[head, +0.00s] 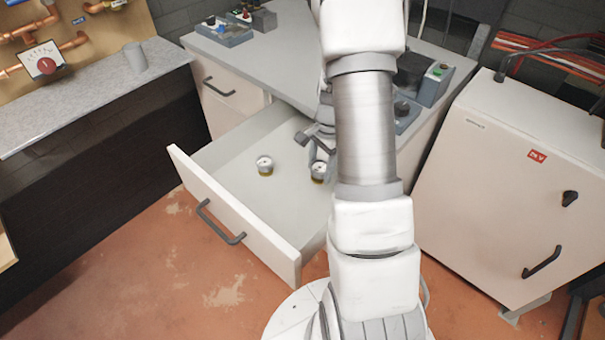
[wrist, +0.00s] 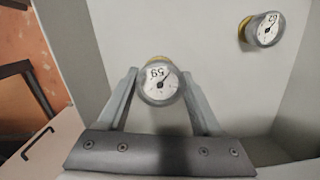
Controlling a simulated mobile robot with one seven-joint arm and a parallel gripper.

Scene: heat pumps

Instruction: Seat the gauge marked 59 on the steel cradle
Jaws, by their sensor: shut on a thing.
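The gauge marked 59 (wrist: 161,82) has a round white dial, a grey metal rim and a brassy part behind it. My gripper (wrist: 160,86) is shut on it, one finger on each side. In the head view the same gauge (head: 318,172) shows beside my gripper (head: 318,148), inside the open drawer. Whether it touches the drawer floor I cannot tell. A second gauge (wrist: 266,29), with a number I cannot read surely, stands apart; it also shows in the head view (head: 264,165). I cannot surely pick out the steel cradle.
The drawer (head: 225,213) is pulled out, its walls around my gripper. Control boxes (head: 224,31) and small fittings (head: 210,20) stand on the counter (head: 275,55) above. A grey cylinder-like piece (head: 135,58) stands on the left bench. A white cabinet (head: 520,190) is at right.

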